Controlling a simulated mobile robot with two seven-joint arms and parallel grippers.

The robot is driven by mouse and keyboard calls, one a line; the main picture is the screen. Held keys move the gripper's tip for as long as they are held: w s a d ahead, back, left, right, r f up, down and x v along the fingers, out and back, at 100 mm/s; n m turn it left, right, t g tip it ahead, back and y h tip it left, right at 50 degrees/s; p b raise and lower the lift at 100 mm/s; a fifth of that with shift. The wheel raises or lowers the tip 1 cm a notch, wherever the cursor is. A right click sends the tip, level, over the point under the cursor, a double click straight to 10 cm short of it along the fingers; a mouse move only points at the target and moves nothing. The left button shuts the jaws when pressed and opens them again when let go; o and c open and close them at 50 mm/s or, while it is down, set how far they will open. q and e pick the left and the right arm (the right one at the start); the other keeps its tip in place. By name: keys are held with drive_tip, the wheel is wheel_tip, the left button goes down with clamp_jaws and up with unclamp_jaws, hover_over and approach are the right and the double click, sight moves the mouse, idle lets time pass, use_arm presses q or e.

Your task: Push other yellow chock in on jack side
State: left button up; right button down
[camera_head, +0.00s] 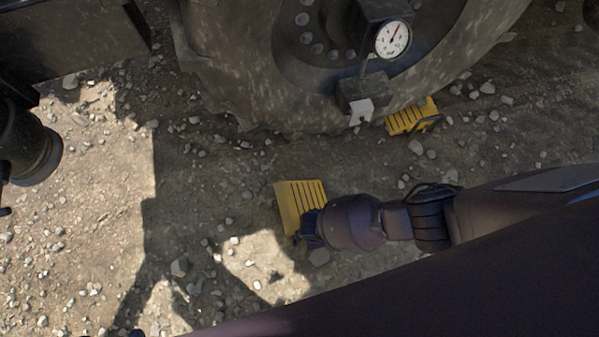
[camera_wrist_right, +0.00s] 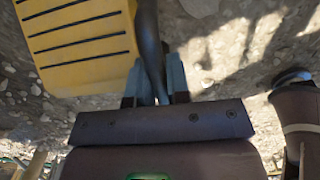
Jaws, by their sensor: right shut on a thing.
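A yellow ribbed chock (camera_head: 297,204) is at the middle of the head view, on or just above the gravel and apart from the big tire (camera_head: 330,112). My right gripper (camera_head: 312,228) is shut at its lower right side. In the right wrist view the chock (camera_wrist_right: 80,42) is at the upper left, and the right gripper's fingers (camera_wrist_right: 154,84) are closed on its dark handle bar (camera_wrist_right: 151,45). A second yellow chock (camera_head: 408,118) sits against or close beside the tire's lower right, its dark handle facing outward. My left gripper is not in view.
A round white gauge (camera_head: 393,39) on a dark block, with a pale tag (camera_head: 361,111) below it, is in front of the wheel. A dark structure (camera_head: 70,38) is at the upper left. Loose stones cover the ground; the gravel between held chock and tire looks mostly clear.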

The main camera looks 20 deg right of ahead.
drive_tip(key=shift+w+a, duration=0.1)
drive_tip(key=shift+a, duration=0.05)
drive_tip(key=shift+a, duration=0.55)
drive_tip(key=shift+w, duration=0.1)
